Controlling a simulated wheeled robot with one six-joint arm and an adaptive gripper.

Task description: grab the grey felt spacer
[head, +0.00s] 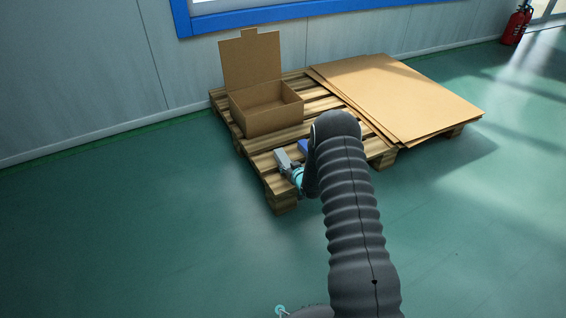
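A small light-grey block (282,157), which looks like the grey felt spacer, is at the front left part of the wooden pallet (283,190). My gripper (289,168) is right beside it, at the near end of the block. The gripper is small here and partly hidden by my dark, ribbed arm, so I cannot tell whether its fingers are open or shut, or whether they touch the block.
A blue item (303,146) shows just right of the grey block, partly hidden by my arm. An open cardboard box (268,117) stands behind on the pallet. Flat cardboard sheets (395,92) cover its right side. A wall is behind; the green floor left is clear.

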